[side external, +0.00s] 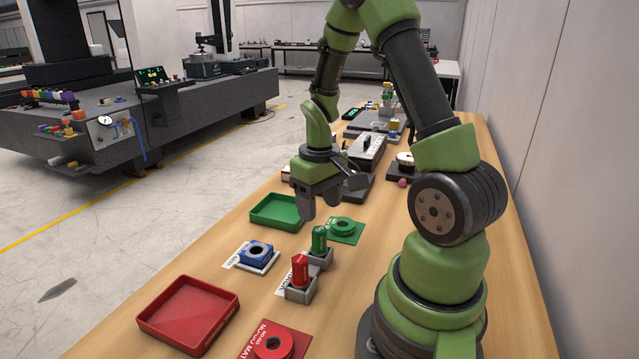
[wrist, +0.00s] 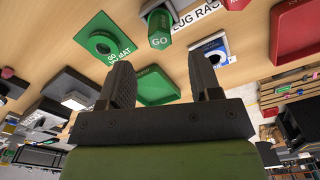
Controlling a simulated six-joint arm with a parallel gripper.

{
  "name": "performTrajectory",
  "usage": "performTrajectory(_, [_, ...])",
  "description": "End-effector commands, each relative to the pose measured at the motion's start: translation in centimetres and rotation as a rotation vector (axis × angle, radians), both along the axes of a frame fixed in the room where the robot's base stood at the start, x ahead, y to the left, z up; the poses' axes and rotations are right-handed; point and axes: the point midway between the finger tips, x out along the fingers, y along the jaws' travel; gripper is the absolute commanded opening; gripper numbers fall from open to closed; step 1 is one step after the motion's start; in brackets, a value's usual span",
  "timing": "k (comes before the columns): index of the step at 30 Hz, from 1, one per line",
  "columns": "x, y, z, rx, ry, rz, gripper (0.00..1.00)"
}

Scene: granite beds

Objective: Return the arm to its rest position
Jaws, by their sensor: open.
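My green arm is bent over the wooden bench in the side view. My gripper (side external: 320,202) points down with its two dark fingers apart and nothing between them. It hangs above the bench, near the green tray (side external: 262,222) and the green mat with a ring (side external: 343,229). In the wrist view my gripper (wrist: 162,72) is also open and empty, with the green tray (wrist: 155,90) showing beyond and between the fingers. The gap between fingers and bench is hard to judge.
A green plug (side external: 319,240) and a red plug (side external: 300,271) stand upright in grey holders. A blue ring piece (side external: 257,250), red tray (side external: 168,307) and red mat (side external: 298,331) lie nearer. Grey devices (side external: 366,152) stand behind the gripper. A wall runs along the right.

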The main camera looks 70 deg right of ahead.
Motion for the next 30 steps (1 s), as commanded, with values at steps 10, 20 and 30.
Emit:
performTrajectory(10, [0.0,0.0,4.7,-0.002,-0.001,0.000,0.58])
performTrajectory(20, [0.6,2.4,8.0,-0.026,-0.082,0.004,0.58])
performTrajectory(30, [-2.0,12.3,16.6,0.016,-0.429,0.018,0.58])
